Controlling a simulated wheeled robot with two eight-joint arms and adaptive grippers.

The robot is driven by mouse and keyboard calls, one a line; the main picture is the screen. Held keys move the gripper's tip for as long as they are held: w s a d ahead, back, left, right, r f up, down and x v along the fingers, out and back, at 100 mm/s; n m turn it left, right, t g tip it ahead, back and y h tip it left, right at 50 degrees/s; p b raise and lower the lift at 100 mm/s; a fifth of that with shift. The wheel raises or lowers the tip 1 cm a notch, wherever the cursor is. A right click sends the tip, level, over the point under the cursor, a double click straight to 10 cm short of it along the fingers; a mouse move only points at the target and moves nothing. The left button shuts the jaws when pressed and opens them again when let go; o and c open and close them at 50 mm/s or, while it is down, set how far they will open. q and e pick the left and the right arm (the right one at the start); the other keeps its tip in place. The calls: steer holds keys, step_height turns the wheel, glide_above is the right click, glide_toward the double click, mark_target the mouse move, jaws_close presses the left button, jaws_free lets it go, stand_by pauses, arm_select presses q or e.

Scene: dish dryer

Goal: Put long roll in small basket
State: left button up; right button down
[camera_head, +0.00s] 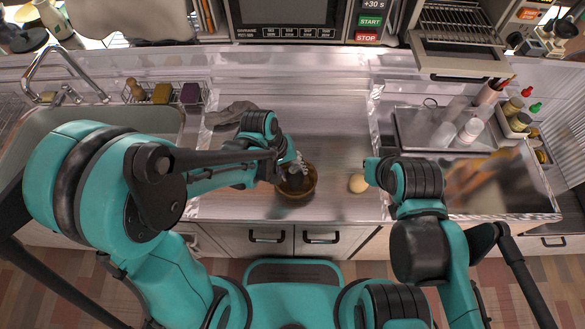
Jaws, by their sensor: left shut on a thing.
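The small basket (309,190) is a round brown container near the front edge of the metal counter. My left gripper (291,178) reaches in from the left and is right over the basket, its tips at or inside the opening. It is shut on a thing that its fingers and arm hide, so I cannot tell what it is. No long roll shows clearly. A small, round, tan roll-like thing (357,183) lies on the counter right of the basket. My right arm is further right; its gripper's fingers are hidden behind its own links.
A grey cloth (232,112) lies at the counter's back left. A sink (150,115) with a tap is at the left. A metal tray (407,128) with cups and bottles is at the right. A microwave (285,15) stands behind. The middle counter is mostly clear.

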mark_target(298, 170)
arm_select(q)
steer(key=shift+f+b, duration=0.3)
steer(key=shift+f, duration=0.4)
steer(key=o, duration=1.3)
step_height(298, 170, up, 7)
steer(key=p, duration=0.5)
steer(key=shift+r+p, duration=0.2)
steer(key=shift+p, duration=0.2)
steer(key=shift+f, duration=0.1)
